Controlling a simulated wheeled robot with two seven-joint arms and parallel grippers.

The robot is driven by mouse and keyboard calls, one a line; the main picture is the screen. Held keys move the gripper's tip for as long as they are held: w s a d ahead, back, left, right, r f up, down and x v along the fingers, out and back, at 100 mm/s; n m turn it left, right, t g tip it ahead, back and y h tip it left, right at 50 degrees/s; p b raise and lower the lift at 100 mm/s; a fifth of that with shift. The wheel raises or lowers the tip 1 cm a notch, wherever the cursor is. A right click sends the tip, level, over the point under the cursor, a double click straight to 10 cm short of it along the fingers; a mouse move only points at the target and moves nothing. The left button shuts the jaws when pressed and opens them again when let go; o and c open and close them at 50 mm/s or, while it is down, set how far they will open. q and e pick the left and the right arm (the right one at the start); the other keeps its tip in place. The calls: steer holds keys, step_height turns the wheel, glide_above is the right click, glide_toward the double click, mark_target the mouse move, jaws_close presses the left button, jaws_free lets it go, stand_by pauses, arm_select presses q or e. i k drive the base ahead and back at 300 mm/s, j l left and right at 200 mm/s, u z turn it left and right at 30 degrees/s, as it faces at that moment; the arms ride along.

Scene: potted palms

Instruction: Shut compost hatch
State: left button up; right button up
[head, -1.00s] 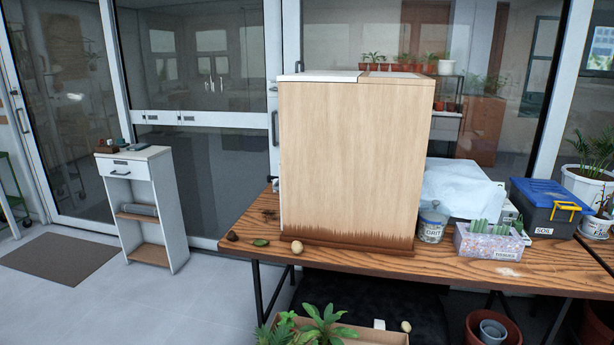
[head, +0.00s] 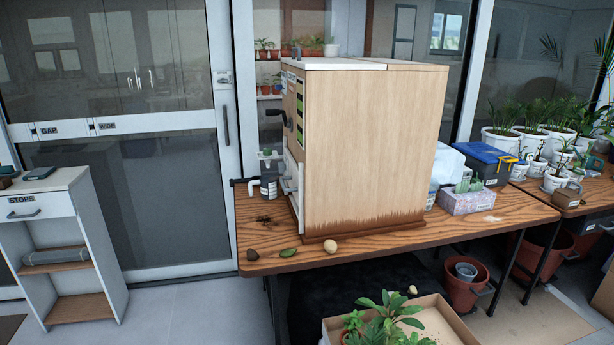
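A tall wooden cabinet (head: 375,150) stands on the wooden table (head: 400,238), its plain side toward me. Its front faces left and shows only at a steep angle. On that front I see a dark crank-like handle (head: 287,120), green slots (head: 300,108) and, lower down, a pale panel with a grey handle (head: 289,184). I cannot tell whether this panel is the compost hatch, or whether it is open or shut. Neither of my grippers is in view.
A white stand with a drawer labelled STOPS (head: 40,208) is at the left. A stone (head: 330,246) and a green leaf (head: 288,253) lie near the table's front edge. A box of plants (head: 430,320) is below. Clear floor (head: 190,300) lies between stand and table.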

mark_target(292, 171)
steer(key=j+z, duration=0.2)
steer(key=j, duration=0.35)
steer(key=i+j+z, duration=0.2)
steer(key=z, duration=0.2)
steer(key=i+j+z, duration=0.15)
steer(key=j+z, duration=0.2)
steer(key=j, duration=0.1)
